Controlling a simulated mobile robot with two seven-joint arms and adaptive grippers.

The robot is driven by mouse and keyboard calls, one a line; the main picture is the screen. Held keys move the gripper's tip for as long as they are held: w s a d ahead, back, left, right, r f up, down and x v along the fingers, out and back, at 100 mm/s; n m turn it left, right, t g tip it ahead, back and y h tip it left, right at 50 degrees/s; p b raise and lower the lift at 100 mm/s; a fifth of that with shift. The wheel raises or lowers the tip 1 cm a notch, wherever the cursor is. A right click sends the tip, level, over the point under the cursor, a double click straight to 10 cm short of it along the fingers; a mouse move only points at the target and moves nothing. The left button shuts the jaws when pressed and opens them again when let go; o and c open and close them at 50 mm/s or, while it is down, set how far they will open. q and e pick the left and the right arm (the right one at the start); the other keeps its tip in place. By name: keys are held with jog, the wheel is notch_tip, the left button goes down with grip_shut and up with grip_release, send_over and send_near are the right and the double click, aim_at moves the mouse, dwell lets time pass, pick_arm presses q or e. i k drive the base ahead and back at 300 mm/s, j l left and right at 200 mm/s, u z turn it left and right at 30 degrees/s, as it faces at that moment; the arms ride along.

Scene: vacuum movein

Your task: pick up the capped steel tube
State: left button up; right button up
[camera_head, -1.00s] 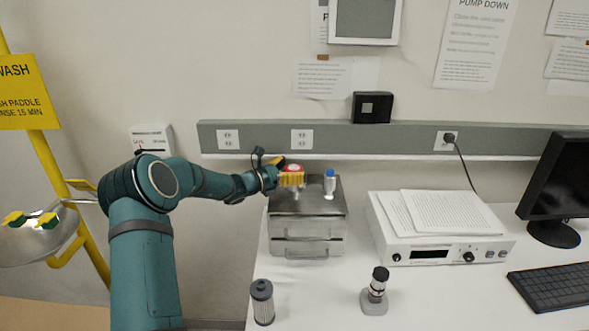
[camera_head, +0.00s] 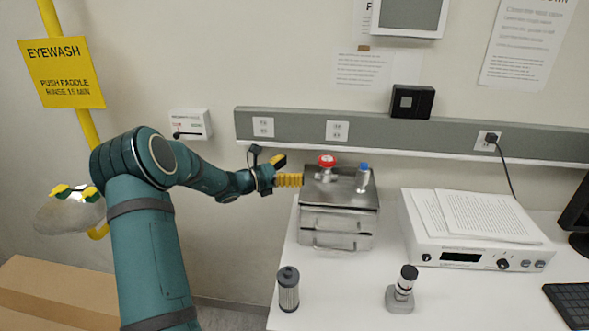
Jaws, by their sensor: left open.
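A ribbed dark grey metal tube with a dark cap (camera_head: 288,290) stands upright at the desk's front left. A blue-capped steel tube (camera_head: 363,179) stands upright on the lid of a steel box (camera_head: 340,208). I cannot tell for sure which one the task names. A red-topped steel fitting (camera_head: 327,167) is on the same lid. My left gripper (camera_head: 292,171) has yellow fingers and is open and empty, just left of the lid, apart from both tubes. My right gripper is out of view.
A black-topped piece on a grey base (camera_head: 401,290) stands at the desk's front. A white instrument with papers (camera_head: 465,247) is behind it to the right, near a keyboard (camera_head: 570,303). Bare desk lies between the front objects. A grey wall rail (camera_head: 390,133) runs behind.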

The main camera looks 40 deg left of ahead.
aim_at(363, 171)
jog(key=k+l, duration=0.8)
jog(key=l, duration=0.15)
